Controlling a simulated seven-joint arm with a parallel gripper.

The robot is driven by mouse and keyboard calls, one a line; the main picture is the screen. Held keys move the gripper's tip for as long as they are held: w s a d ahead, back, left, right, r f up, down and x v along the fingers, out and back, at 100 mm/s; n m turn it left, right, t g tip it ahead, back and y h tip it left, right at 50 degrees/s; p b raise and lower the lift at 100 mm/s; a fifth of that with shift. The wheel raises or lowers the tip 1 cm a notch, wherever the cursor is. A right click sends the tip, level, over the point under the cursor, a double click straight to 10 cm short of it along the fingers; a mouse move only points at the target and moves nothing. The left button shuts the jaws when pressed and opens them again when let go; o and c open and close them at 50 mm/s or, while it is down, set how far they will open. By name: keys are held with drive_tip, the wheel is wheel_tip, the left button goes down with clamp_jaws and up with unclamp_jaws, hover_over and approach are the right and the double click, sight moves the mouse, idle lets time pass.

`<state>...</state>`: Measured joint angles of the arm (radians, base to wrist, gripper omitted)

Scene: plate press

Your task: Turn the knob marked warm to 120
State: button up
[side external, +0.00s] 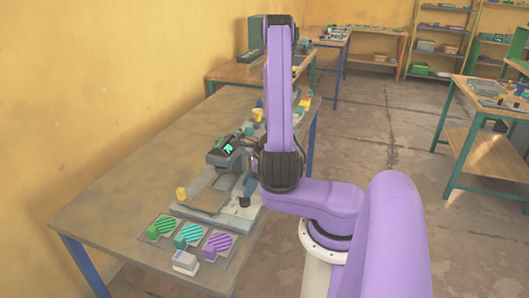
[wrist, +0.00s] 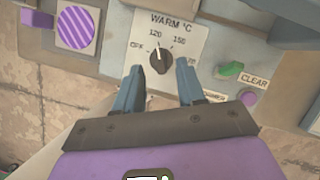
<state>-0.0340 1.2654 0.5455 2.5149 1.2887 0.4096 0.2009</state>
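The warm knob (wrist: 160,57) is a black dial on a white plate (wrist: 141,22) marked "WARM °C" in the wrist view. Its plate shows OFF at the left, 120 above and 150 at upper right; another mark at the right is partly covered by a finger. The knob's white pointer aims up, roughly towards 120. My gripper (wrist: 160,69) is open, with one grey finger on each side of the knob's lower part. I cannot tell whether either finger touches it. In the side external view my arm hides the knob and most of the gripper at the press (side external: 208,192).
Right of the knob are a green switch (wrist: 231,69), a CLEAR label (wrist: 254,82) and a purple button (wrist: 248,97). A purple striped tile (wrist: 77,27) lies left. A small white box (side external: 185,262) stands near the table's (side external: 120,190) front edge; the table's left part is clear.

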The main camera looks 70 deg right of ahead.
drive_tip(key=v, duration=1.3)
drive_tip(key=shift+r, duration=0.25)
drive_tip(key=w+a+r+n+g, duration=0.1)
drive_tip(key=w+a+n+g, duration=0.15)
drive_tip(key=a+n, duration=0.65)
drive_tip(key=w+a+r+n+g, duration=0.15)
drive_tip(key=w+a+n, duration=0.3)
drive_tip(key=n, duration=0.85)
drive_tip(key=s+a+r+n+h, duration=0.1)
drive_tip(key=s+a+n, duration=1)
drive_tip(key=n, duration=1)
drive_tip(key=s, duration=0.2)
drive_tip(key=shift+s+a+r+n+h, duration=0.15)
drive_tip(key=shift+s+r+n+h, duration=0.15)
drive_tip(key=shift+s, duration=0.05)
